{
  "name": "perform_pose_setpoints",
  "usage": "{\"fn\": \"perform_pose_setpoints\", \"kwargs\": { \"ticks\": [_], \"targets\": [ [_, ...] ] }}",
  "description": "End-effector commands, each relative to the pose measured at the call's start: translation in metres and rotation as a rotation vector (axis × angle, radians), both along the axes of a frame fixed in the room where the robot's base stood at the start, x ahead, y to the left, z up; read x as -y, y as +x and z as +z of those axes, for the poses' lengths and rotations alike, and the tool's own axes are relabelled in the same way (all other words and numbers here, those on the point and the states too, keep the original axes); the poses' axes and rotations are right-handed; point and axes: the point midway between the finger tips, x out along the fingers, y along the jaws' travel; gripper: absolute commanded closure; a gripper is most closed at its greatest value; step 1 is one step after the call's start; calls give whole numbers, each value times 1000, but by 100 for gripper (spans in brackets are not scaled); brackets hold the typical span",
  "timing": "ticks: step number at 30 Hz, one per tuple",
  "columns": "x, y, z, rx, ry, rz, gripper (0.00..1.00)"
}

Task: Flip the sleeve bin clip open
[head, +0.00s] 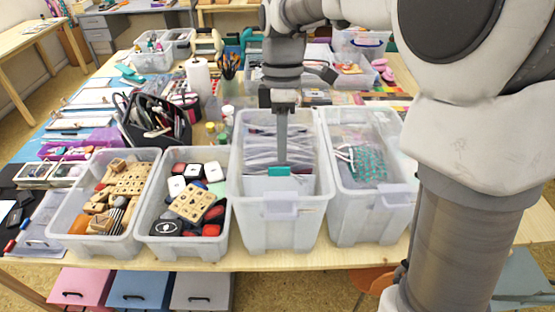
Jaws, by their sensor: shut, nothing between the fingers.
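The sleeve bin (277,228) is a tall clear plastic bin near the front edge of the table, filled with stacked white and clear sleeves (262,150). Its pale clip (281,206) sits at the middle of the front rim; I cannot tell clearly whether it is latched. My gripper (283,162) points down over the bin, its long narrow grey fingers shut and empty. The fingertips appear behind the clip in the picture, apart from it, just above a small teal patch (280,171). Whether they touch the contents is unclear.
A similar clear bin (372,222) with its own clip (397,197) and a teal mesh item stands close on the right. Lower open bins of wooden stamps (95,246) and inkpads (187,249) stand on the left. A black caddy (155,128) stands behind.

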Motion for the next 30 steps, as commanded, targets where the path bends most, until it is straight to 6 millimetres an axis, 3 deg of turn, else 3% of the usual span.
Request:
{"fn": "perform_pose_setpoints", "kwargs": {
  "ticks": [9, 14, 30],
  "targets": [
    [0, 0, -1, 0, 0, 1, 100],
    [0, -3, -12, -2, -1, 0, 100],
    [-1, -26, -114, -2, -1, 0, 100]
  ]
}}
